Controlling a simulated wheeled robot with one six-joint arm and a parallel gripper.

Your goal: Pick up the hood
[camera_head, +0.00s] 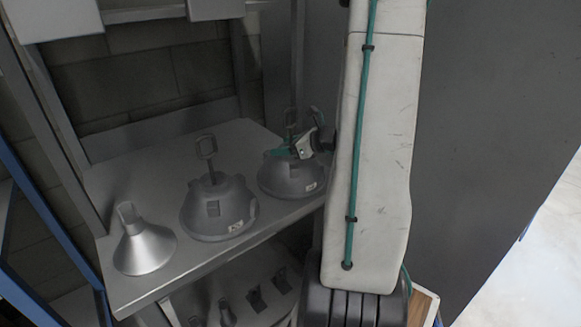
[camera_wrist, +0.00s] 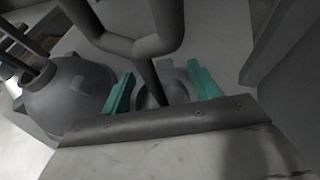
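Three grey hoods stand in a row on a metal shelf (camera_head: 205,255). The left one is a cone-shaped hood (camera_head: 146,248) with a loop on top. The middle hood (camera_head: 217,210) is a dome with an upright ring handle. The right domed hood (camera_head: 283,179) is partly hidden by my gripper and arm. My gripper (camera_head: 290,150) is at the right hood's handle, above its dome. In the wrist view, the teal fingers of my gripper (camera_wrist: 163,90) are apart, on either side of the handle's stem (camera_wrist: 151,76). I see no finger clearly touching the stem.
In the wrist view the neighbouring domed hood (camera_wrist: 68,95) is close on the left. A lower shelf (camera_head: 240,290) holds several small dark items. Metal posts (camera_head: 297,60) and a grey wall panel (camera_head: 480,130) stand behind and to the right.

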